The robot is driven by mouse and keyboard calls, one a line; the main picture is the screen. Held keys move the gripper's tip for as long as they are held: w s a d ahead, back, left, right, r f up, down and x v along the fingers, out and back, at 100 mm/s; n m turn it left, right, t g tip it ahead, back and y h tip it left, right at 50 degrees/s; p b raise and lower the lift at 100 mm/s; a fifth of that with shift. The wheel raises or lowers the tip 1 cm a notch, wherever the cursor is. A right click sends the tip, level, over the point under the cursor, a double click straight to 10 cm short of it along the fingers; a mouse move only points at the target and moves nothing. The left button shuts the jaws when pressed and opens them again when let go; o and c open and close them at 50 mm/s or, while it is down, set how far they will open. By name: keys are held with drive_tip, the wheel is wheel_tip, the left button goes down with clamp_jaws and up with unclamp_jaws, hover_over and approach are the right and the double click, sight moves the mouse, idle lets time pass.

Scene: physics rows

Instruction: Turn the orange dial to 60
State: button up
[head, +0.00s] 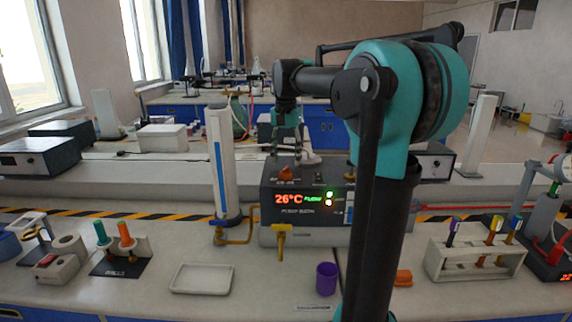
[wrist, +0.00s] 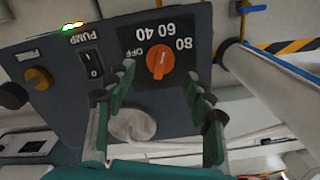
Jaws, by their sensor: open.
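The orange dial (wrist: 160,62) sits on a black plate on top of a dark box (wrist: 40,110). Its labels OFF, 40, 60 and 80 appear upside down in the wrist view. A pale line marks the knob, but I cannot tell surely which label it points to. In the wrist view my open gripper (wrist: 160,78) has one finger on each side of the dial. I see no clear contact.
The box's front reads 26°C, with a brass tap (head: 281,238) below. A white column (head: 222,170) stands close on its left. A purple cup (head: 326,278), a white tray (head: 202,279) and a tube rack (head: 475,255) stand in front. A PUMP switch (wrist: 91,63) lies beside the dial.

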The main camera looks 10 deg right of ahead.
sight(286, 168)
wheel_tip(286, 168, up, 9)
idle(0.3)
drive_tip(key=shift+s, duration=0.1)
